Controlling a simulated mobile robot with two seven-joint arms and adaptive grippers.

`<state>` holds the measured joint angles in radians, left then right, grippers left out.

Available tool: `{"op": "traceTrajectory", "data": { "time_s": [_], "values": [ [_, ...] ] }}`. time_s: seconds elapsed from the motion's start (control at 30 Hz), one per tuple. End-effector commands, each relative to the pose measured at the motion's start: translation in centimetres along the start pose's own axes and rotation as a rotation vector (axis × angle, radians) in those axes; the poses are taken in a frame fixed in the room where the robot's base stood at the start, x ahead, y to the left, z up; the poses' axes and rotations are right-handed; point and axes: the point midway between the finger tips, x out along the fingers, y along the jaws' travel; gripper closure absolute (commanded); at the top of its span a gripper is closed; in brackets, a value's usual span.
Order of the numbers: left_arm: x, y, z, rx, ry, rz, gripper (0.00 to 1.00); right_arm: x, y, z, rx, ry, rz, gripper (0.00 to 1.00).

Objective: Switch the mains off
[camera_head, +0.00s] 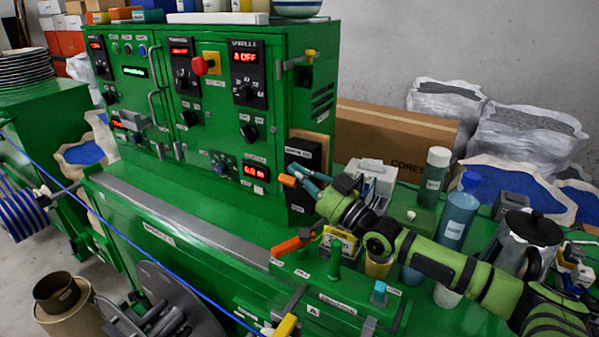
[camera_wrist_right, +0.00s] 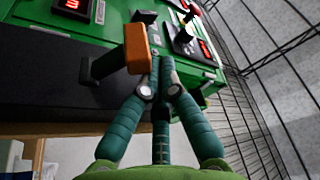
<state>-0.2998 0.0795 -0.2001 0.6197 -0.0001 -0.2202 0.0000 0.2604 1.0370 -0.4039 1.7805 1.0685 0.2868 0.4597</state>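The green control cabinet (camera_head: 215,110) stands at the left with lit red displays. A black box (camera_head: 303,160) on its right side carries a lever with an orange handle (camera_head: 288,180). The orange handle also shows close up in the right wrist view (camera_wrist_right: 137,48), on a black arm. My right gripper (camera_head: 300,178) has its teal fingers right beside this handle. In the wrist view the fingers (camera_wrist_right: 160,68) converge just right of the orange block; contact and any gap between them are unclear. Neither view shows a mains label that I can read. My left gripper is out of view.
A red button on a yellow plate (camera_head: 205,64) and a yellow-handled lever (camera_head: 309,57) are on the cabinet. An orange lever (camera_head: 292,243), bottles (camera_head: 457,220) and a coffee pot (camera_head: 530,240) crowd the green bench. A blue cable (camera_head: 180,290) runs across the front.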

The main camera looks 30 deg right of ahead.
Motion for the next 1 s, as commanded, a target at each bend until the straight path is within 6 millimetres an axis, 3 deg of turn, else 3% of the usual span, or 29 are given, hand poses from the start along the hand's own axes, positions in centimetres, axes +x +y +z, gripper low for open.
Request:
{"op": "traceTrajectory", "data": {
  "time_s": [0.43,0.83,1.0],
  "values": [
    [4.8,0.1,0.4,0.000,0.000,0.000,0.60,-0.8,-0.2,2.5,-0.252,-0.006,-0.088,1.00],
    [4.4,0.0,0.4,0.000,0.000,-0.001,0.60,-0.9,-0.5,2.8,-0.257,-0.006,-0.088,1.00],
    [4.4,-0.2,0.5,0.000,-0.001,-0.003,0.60,-0.7,-0.9,1.9,-0.258,-0.003,-0.090,1.00]
  ]
}}
